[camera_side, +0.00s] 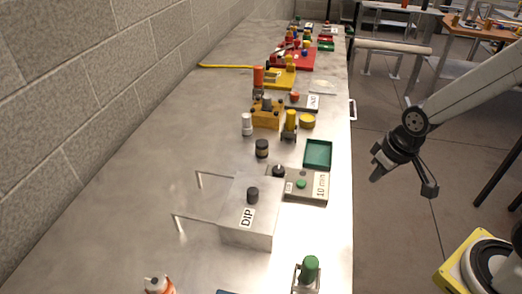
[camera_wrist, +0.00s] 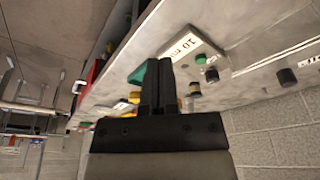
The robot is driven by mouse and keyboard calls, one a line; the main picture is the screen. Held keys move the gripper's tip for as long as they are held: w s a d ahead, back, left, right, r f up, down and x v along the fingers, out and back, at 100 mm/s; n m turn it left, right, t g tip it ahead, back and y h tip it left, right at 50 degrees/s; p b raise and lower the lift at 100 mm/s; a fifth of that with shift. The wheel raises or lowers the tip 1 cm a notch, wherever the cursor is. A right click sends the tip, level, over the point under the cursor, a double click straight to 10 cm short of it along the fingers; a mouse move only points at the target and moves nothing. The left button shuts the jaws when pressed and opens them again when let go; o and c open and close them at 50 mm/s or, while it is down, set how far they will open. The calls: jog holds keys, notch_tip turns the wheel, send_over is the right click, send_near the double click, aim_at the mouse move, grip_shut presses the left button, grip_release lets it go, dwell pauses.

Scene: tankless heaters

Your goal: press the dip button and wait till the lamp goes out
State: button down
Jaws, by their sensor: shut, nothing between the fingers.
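The grey metal box labelled DIP (camera_side: 235,226) stands on the steel bench, with a dark round button (camera_side: 252,195) on top. The button also shows at the right of the wrist view (camera_wrist: 287,76). Beside it is a beige box labelled 10 min (camera_side: 318,194) with a green round piece (camera_side: 301,184) and a black knob (camera_side: 278,171). I cannot tell which part is the lamp or whether one is lit. My gripper (camera_side: 376,178) hangs over the floor beyond the bench's right edge, apart from both boxes. In the wrist view its fingers (camera_wrist: 158,62) are together and empty.
Two thin metal rods (camera_side: 195,220) stick out left of the DIP box. A green tray (camera_side: 318,153), a dark jar (camera_side: 262,148) and a green-topped piece (camera_side: 309,270) stand nearby. A block wall (camera_side: 100,110) borders the left side. The left front bench surface is mostly clear.

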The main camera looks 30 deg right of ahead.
jog(key=n+t, duration=0.6)
jog(key=n, duration=0.2)
send_over(299, 179)
jog(key=s, duration=0.2)
jog(key=shift+r, duration=0.3)
jog(key=shift+f, duration=0.2)
jog(key=shift+f, duration=4.2)
jog(key=shift+f, duration=0.9)
jog(key=shift+r, duration=0.9)
